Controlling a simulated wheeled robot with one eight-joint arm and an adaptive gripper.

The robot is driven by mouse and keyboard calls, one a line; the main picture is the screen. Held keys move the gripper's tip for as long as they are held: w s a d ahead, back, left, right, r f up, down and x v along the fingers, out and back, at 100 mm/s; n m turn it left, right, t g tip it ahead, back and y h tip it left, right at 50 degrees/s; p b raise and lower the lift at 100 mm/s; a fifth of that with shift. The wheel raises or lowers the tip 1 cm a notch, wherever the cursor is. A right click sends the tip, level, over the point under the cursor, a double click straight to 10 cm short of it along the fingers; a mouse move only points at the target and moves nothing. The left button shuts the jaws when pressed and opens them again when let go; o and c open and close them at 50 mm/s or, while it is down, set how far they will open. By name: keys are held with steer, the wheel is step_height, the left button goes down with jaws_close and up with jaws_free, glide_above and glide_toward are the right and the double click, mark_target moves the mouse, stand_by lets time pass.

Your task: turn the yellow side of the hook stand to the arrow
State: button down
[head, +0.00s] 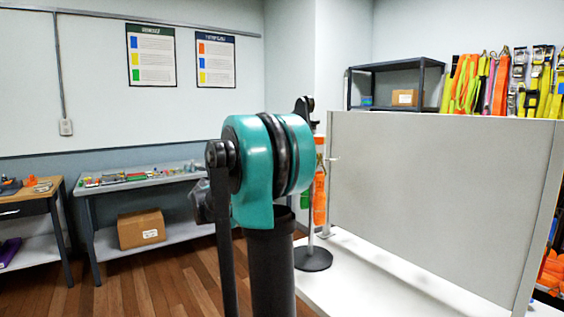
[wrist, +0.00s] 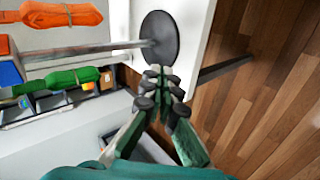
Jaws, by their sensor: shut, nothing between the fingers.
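The hook stand has a round dark base (head: 313,258) on the white table and a thin upright pole beside the grey panel. In the wrist view its base (wrist: 168,42) is at the top middle, with the pole running left from it. My gripper (wrist: 163,78) is shut and empty. Its fingertips appear just below the base in that picture; I cannot tell how far apart they are in depth. In the head view my teal arm hides the gripper. I cannot make out the stand's yellow side or an arrow in either view.
An orange strap bundle (wrist: 62,16) and a green one (wrist: 55,80) are left of the base. A large grey panel (head: 430,205) stands on the white table (head: 345,285). Colourful straps (head: 500,85) hang behind it. Wooden floor lies beyond the table edge.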

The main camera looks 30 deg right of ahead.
steer(key=w+d+r+m+g+h, duration=0.2)
steer(key=w+d+r+g+h, duration=0.15)
steer(key=w+r, duration=0.55)
steer(key=w+d+r+m+g+h, duration=0.15)
steer(key=w+d+r+h, duration=0.45)
steer(key=r, duration=0.6)
steer(key=s+d+y, duration=0.1)
steer(key=s+d, duration=0.1)
steer(key=d, duration=0.7)
steer(key=shift+s+a, duration=1.35)
steer(key=shift+a, duration=0.05)
steer(key=shift+s, duration=0.1)
